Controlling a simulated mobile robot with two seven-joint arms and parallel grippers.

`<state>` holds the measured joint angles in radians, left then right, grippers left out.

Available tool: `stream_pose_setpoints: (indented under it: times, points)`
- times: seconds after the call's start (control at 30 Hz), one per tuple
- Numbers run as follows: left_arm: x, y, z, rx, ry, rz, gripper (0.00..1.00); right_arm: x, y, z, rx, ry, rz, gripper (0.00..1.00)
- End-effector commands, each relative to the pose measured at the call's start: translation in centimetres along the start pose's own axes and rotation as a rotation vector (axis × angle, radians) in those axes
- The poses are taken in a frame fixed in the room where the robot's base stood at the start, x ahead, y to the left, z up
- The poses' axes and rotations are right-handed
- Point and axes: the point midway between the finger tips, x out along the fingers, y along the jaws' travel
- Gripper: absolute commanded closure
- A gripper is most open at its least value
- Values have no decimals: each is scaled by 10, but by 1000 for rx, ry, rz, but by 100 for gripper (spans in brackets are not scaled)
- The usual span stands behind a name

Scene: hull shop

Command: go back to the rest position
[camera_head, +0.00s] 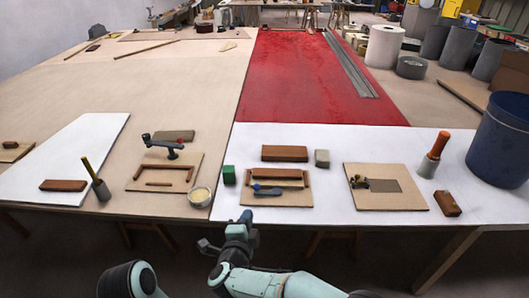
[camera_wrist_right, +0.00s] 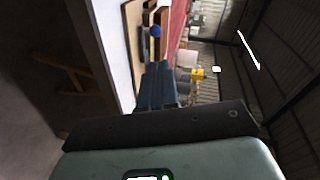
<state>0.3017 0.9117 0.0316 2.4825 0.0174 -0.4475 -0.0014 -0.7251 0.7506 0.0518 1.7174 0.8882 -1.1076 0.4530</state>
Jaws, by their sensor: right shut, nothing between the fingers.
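My right gripper (camera_head: 246,217) is low in the middle of the head view, just in front of the table's front edge, below the wooden tray with the blue-handled tool. In the right wrist view its dark blue-grey fingers (camera_wrist_right: 157,84) are together with nothing between them. They point towards the table edge and a blue knob (camera_wrist_right: 155,31). My left gripper does not show in either view. A rounded arm link of mine is at the bottom left of the head view.
A white board (camera_head: 350,135) at the table's front carries a tray (camera_head: 290,200) with a blue-handled tool (camera_head: 267,190), a green block (camera_head: 229,175) and an orange-handled tool (camera_head: 439,144). A blue bin (camera_head: 500,140) stands at right. A round tub (camera_head: 200,196) sits near the edge.

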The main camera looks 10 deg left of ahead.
Motion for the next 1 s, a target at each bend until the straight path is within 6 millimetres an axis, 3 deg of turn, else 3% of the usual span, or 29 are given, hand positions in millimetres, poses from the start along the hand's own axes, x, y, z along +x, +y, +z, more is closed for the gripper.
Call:
stream_pose_setpoints:
  times: [0.13,0.23,0.37,0.47,0.57,0.7,0.83,0.9,1.0]
  points:
    - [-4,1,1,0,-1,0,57,4,11,-6,-33,-8,19,100]
    - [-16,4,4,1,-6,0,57,14,45,-22,-135,-42,80,100]
    - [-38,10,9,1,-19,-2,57,17,125,-57,-332,-148,229,100]
    - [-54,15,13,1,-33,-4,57,-1,194,-86,-468,-272,367,100]
    - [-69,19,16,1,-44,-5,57,-37,256,-112,-567,-418,504,100]
    - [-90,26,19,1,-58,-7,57,-113,324,-144,-639,-654,686,100]
    - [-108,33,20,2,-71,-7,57,-193,356,-161,-641,-880,807,100]
    - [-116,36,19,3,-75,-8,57,-230,362,-165,-626,-982,844,100]
    - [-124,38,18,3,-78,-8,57,-268,364,-167,-602,-1091,874,100]
